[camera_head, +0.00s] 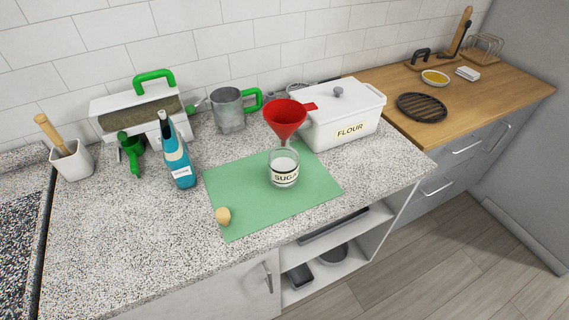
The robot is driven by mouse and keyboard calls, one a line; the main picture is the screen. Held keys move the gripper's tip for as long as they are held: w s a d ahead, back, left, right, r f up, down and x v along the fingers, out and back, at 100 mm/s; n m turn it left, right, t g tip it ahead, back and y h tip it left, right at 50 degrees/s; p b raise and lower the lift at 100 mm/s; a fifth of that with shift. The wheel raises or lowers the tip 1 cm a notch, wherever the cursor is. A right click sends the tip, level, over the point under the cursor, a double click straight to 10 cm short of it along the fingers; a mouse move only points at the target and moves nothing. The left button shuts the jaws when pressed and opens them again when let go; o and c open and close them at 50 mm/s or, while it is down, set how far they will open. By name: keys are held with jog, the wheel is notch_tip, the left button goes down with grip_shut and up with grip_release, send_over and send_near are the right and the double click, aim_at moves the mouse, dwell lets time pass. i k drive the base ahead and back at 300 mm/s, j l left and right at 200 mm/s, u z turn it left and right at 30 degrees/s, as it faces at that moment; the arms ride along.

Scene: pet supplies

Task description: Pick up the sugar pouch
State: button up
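No plain paper bag shows. A teal-blue upright container (178,160) with a pale spout-like top and a white label stands on the left part of the speckled counter. It may be the sugar pouch, but its label is too small to read. My gripper is not in view.
A white FLOUR box (338,116), a grey mug with green handle (229,111) and a white bin with green handle (122,115) stand behind. A green scoop (132,150) is left of the teal container. A yellowish lump (223,216) lies on the mat. The front-left counter is clear.

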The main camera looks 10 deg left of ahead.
aim_at(176, 153)
jog(key=j, duration=0.5)
jog(key=k+j+z, duration=0.15)
jog(key=j, duration=0.75)
jog(key=k+j+z, duration=0.15)
jog(key=j, duration=0.35)
jog(key=k+j, duration=0.15)
jog(key=j, duration=0.3)
jog(key=i+z, duration=0.05)
